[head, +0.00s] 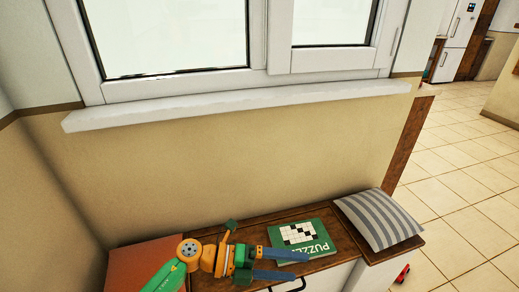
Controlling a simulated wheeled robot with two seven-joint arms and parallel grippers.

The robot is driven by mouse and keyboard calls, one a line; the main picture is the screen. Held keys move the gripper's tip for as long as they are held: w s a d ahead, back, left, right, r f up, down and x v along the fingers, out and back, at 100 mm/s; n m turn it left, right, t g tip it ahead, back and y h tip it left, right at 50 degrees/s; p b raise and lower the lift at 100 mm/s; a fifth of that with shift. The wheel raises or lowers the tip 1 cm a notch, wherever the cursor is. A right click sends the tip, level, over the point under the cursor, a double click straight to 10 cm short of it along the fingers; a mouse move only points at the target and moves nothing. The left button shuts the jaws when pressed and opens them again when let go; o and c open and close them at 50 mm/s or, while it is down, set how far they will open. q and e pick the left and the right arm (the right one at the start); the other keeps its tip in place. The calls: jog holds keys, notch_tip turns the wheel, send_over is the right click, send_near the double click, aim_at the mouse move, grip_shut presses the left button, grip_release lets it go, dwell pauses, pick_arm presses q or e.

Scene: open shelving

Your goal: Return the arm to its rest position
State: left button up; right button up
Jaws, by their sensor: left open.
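My left gripper (299,266) is in the lower middle of the head view, on my green and orange arm that comes in from the bottom left. Its two blue fingers point right and are apart, with nothing seen between them. They are over the front part of a wooden-topped cabinet, in front of a green puzzle book (300,235). The upper finger overlaps the book's lower edge in the picture; I cannot tell whether it touches. My right gripper is not in view.
A grey striped cushion (378,219) lies on the right end of the cabinet (270,221). A reddish-brown surface (143,262) is at the left. A white window sill (240,105) juts out above.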

pick_arm(q)
jog(key=w+a+r+n+t+p, duration=0.2)
jog(key=w+a+n+t+p, duration=0.15)
jog(key=n+t, duration=0.45)
jog(key=s+a+f+n+t+y+p, duration=0.1)
jog(key=a+f+n+t+y+p, duration=0.4)
jog(key=a+f+n+y, duration=0.8)
jog(key=s+a+f+n+g+y+p, duration=0.1)
jog(key=s+a+f+n+g+p, duration=0.1)
jog(key=s, duration=0.9)
jog(key=s+a+f+n+g+y+p, duration=0.1)
jog(key=s+f+n+g, duration=0.4)
jog(key=s, duration=0.6)
jog(key=s+a+f+n+g+p, duration=0.2)
jog(key=s+a+n+g, duration=0.3)
jog(key=s, duration=0.5)
jog(key=shift+s+a+f+n+y+p, duration=0.3)
jog(key=shift+s+f+n+y+p, duration=0.15)
jog(key=shift+f, duration=0.2)
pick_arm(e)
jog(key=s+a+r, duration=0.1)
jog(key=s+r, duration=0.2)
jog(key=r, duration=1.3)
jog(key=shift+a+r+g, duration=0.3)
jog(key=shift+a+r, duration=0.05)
pick_arm(q)
jog(key=shift+w, duration=0.1)
